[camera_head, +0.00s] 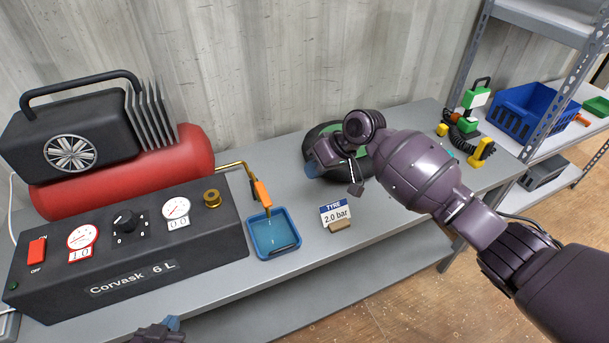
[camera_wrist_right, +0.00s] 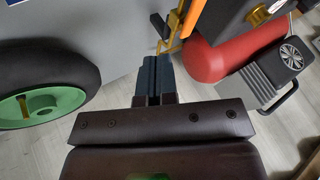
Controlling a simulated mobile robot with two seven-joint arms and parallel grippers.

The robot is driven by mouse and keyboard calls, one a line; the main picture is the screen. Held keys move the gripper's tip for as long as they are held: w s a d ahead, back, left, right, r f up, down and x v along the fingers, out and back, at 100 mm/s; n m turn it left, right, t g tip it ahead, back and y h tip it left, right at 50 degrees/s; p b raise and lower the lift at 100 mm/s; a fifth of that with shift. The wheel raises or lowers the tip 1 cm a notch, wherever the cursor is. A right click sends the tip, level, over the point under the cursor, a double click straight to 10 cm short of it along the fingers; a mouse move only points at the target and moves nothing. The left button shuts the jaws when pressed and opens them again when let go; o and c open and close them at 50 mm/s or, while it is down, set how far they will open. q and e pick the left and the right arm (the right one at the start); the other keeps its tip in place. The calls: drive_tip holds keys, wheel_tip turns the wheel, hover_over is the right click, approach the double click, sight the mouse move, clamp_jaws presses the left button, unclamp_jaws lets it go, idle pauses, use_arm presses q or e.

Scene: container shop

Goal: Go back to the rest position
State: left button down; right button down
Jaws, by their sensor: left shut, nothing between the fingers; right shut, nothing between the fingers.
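My right arm reaches in from the right in the head view. Its gripper (camera_head: 312,169) is above the bench, in front of the black tyre with a green hub (camera_head: 314,137), and hides part of it. In the right wrist view the blue fingers (camera_wrist_right: 152,78) of this gripper are together with nothing between them. The tyre (camera_wrist_right: 45,85) shows at the left there, apart from the fingers. My left gripper (camera_head: 172,324) shows only in part at the bottom edge of the head view, shut and empty, in front of the bench.
The bench (camera_head: 219,264) carries a compressor with a red tank (camera_head: 130,170) and black control box (camera_head: 120,249), a blue tray (camera_head: 274,255) beneath an orange-handled nozzle (camera_head: 262,195), and a "2.0 bar" card (camera_head: 335,214). A shelf with a blue crate (camera_head: 524,121) stands at the right.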

drive_tip(key=shift+d+r, duration=0.2)
drive_tip(key=shift+r, duration=0.15)
drive_tip(key=w+r+t+y, duration=0.1)
drive_tip(key=w+r+t, duration=0.4)
drive_tip(key=r+t, duration=0.25)
drive_tip(key=s+d+f+m+t+h, duration=0.2)
drive_tip(key=s+d+f+t, duration=0.1)
drive_tip(key=s+d+f, duration=0.3)
drive_tip(key=s+d+f+m+t+h, duration=0.15)
drive_tip(key=s+d+f+t, duration=0.25)
drive_tip(key=s+d, duration=0.4)
drive_tip(key=s+d+f+m+g+h, duration=0.1)
drive_tip(key=s+d+f, duration=0.4)
drive_tip(key=s, duration=0.5)
drive_tip(key=s+d+f+m+g+h, duration=0.1)
drive_tip(key=s+d+f+g+h, duration=0.2)
drive_tip(key=s+f, duration=0.6)
drive_tip(key=shift+s+d+f+m+h, duration=0.35)
drive_tip(key=shift+s+d+h, duration=0.2)
drive_tip(key=shift+s+d, duration=0.5)
drive_tip(key=shift+w, duration=0.25)
